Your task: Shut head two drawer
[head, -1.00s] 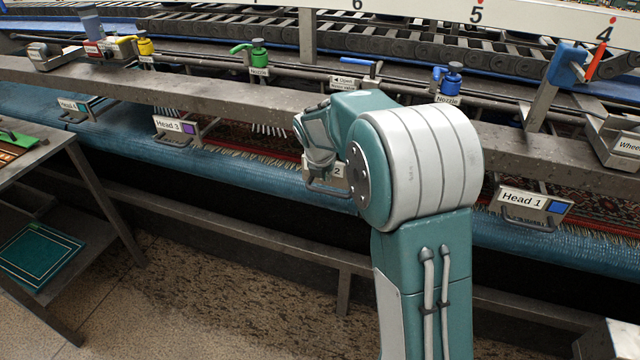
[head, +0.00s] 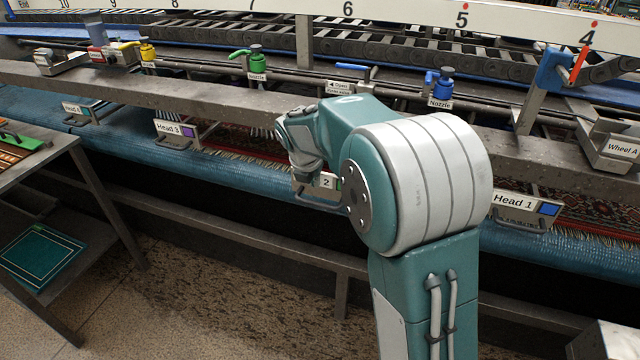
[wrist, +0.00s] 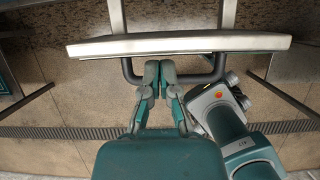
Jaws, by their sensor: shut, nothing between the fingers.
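The head two drawer shows in the head view as a metal front (head: 327,182) with a "2" label, partly hidden behind my arm. Its bar handle (head: 318,200) hangs below the label. In the wrist view the drawer front (wrist: 180,44) is a wide metal strip with two rails behind it. Its dark handle (wrist: 218,68) loops toward my gripper. My gripper (wrist: 158,68) is shut and empty, its fingertips over the handle's span, close to the front. Whether they touch it I cannot tell. In the head view my arm hides the fingertips.
The Head 1 drawer (head: 525,208) is on the right and the Head 3 drawer (head: 178,131) on the left. A grey beam (head: 200,100) with nozzles runs above them. A side table (head: 70,135) stands at the left.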

